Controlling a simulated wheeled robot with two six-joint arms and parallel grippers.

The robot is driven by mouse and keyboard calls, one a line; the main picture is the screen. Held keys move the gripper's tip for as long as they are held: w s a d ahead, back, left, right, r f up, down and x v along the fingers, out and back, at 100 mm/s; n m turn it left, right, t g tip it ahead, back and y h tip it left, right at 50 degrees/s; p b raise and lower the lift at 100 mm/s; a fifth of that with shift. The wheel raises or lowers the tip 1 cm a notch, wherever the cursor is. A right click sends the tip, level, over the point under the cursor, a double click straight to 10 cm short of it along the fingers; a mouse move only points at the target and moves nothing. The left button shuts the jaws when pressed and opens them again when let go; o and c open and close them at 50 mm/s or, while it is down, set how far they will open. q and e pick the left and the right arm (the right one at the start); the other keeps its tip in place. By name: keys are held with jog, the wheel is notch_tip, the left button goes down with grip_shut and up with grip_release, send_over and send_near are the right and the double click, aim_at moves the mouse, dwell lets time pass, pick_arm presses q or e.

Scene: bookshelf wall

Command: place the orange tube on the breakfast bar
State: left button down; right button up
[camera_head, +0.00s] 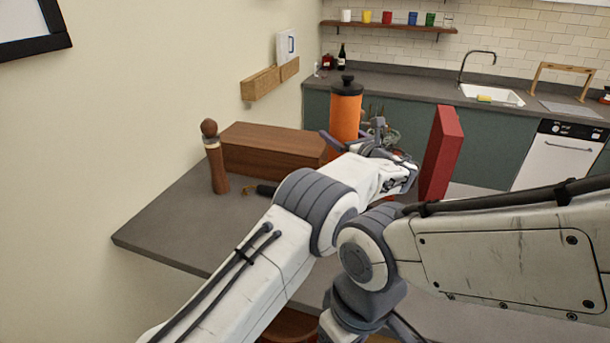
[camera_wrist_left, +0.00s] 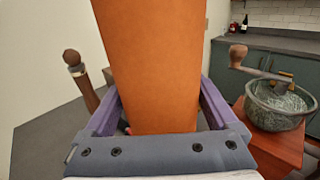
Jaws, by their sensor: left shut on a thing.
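The orange tube (camera_head: 345,114), with a black lid and knob, stands upright near the right end of a brown wooden box. My left gripper (camera_head: 354,140) is shut around it. In the left wrist view the tube (camera_wrist_left: 152,65) fills the middle between the two purple fingers, leaning slightly. Its lower end is hidden by my gripper, so I cannot tell whether it touches anything below. The grey-topped breakfast bar (camera_head: 170,233) lies at the left, partly covered by my arm. My right gripper is out of view; a white arm link of mine crosses the right side.
On the bar stand the wooden box (camera_head: 265,150) and a wooden pepper mill (camera_head: 215,158). The bar's front left is clear. A kitchen counter (camera_head: 400,84) runs behind.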

pick_arm(q)
jog(key=a+f+p, duration=0.5)
jog(key=a+f, duration=0.4)
jog(key=shift+s+f, duration=0.2)
jog(key=shift+f, duration=0.05)
grip_release()
jog(key=shift+s+f, duration=0.1)
